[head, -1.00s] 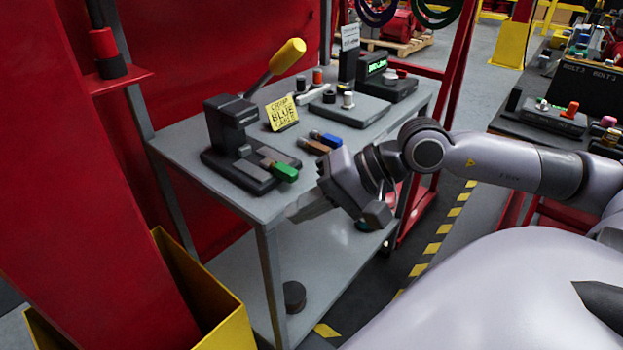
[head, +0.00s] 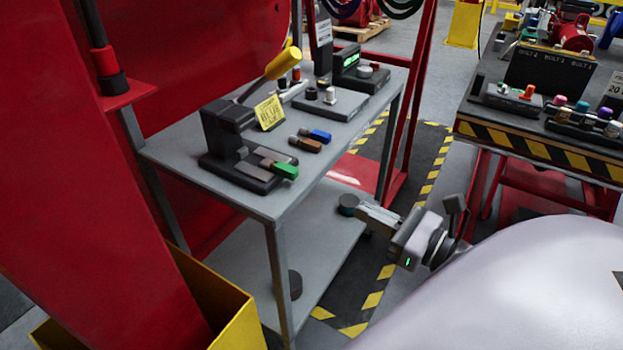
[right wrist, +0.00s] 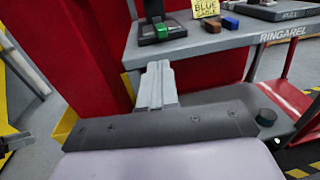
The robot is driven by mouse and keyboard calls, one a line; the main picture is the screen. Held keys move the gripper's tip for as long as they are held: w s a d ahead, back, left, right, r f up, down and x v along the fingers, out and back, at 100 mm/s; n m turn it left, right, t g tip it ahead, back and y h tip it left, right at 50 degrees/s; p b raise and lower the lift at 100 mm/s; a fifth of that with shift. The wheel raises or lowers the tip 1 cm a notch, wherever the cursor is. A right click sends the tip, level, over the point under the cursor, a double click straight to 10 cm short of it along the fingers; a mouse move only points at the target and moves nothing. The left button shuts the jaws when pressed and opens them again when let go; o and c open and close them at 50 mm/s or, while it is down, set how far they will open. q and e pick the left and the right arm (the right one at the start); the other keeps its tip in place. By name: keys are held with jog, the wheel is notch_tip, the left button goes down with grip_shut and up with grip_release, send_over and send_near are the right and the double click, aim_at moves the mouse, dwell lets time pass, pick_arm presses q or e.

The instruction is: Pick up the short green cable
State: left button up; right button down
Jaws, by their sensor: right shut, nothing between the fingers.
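The short green cable (head: 285,170) has a green end and a grey-brown part. It lies on the dark base of a black lever press (head: 230,135) at the front of the grey table (head: 190,152). The cable's green end also shows in the right wrist view (right wrist: 161,31), near the top. My right gripper (head: 362,208) is shut and empty, to the right of the table and lower than its top, well apart from the cable. In the right wrist view its closed fingers (right wrist: 157,70) point towards the table's front edge.
A brown cable (head: 306,144) and a blue cable (head: 318,135) lie behind the green one. A yellow sign (head: 269,112) stands beside the press. A lower shelf (head: 250,262) is under the tabletop. A yellow bin (head: 222,305) stands at the front left.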

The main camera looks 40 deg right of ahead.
jog(key=p, duration=0.5)
send_near(296, 175)
jog(key=x, duration=0.5)
jog(key=shift+a+r, duration=0.1)
jog(key=shift+x, duration=0.9)
jog(key=shift+w+a, duration=0.1)
jog(key=shift+w, duration=0.2)
jog(key=shift+x, duration=0.95)
jog(key=shift+s, duration=0.1)
